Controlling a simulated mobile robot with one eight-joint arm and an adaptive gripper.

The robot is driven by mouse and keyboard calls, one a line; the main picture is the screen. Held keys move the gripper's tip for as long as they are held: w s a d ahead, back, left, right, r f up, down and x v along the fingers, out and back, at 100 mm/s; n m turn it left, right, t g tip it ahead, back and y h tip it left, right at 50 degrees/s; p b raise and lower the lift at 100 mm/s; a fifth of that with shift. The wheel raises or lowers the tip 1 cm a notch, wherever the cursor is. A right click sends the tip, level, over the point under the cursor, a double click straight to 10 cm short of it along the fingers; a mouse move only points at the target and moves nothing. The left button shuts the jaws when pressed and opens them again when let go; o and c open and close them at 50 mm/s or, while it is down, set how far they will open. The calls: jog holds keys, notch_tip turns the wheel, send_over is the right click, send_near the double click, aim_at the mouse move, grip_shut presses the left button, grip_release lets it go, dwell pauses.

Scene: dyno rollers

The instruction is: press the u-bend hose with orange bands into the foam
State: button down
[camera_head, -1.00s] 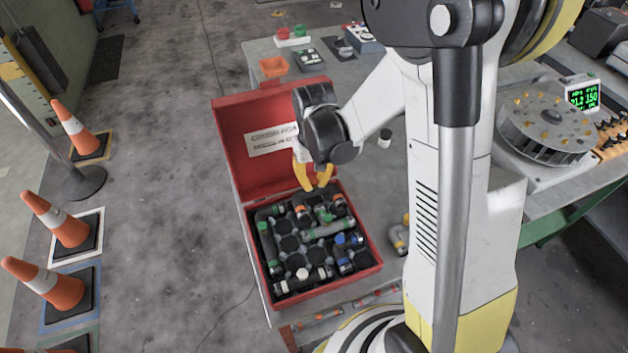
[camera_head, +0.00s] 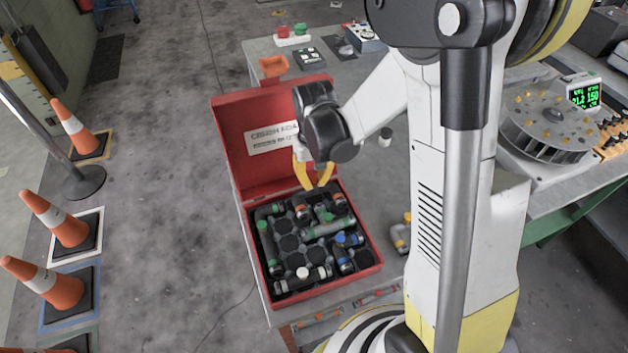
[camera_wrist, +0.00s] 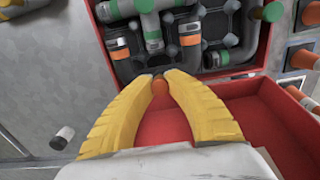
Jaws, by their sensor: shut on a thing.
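My gripper (camera_head: 316,186) reaches down to the back of the foam in the open red case (camera_head: 226,205). In the wrist view its yellow fingers (camera_wrist: 160,76) are closed around an orange knob (camera_wrist: 160,87). The knob appears to belong to the dark u-bend hose, whose orange bands show at its left leg (camera_wrist: 118,43) and right leg (camera_wrist: 190,38). An orange band also shows in the head view (camera_head: 302,212). The hose lies at the dark foam (camera_head: 287,243); I cannot tell how deep it sits. The fingers hide part of its bend.
Green-banded hoses (camera_head: 323,228), a blue-banded hose (camera_head: 346,262) and a white-banded hose (camera_head: 303,277) lie in the foam. The raised red lid (camera_head: 240,170) stands behind my gripper. A loose hose (camera_head: 401,238) lies on the table right of the case.

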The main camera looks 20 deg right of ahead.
jog(key=shift+f, duration=0.15)
dwell(0.3)
jog(key=shift+f+b, duration=0.45)
jog(key=shift+b, duration=0.15)
jog(key=shift+f, duration=0.15)
jog(key=shift+f+b, duration=0.3)
jog(key=shift+b, duration=0.2)
jog(key=shift+f+b, duration=0.35)
jog(key=c, duration=1.4)
grip_release()
jog(key=shift+o, duration=0.2)
jog(key=shift+r, duration=0.1)
notch_tip(320, 180, up, 12)
jog(key=shift+r, duration=0.1)
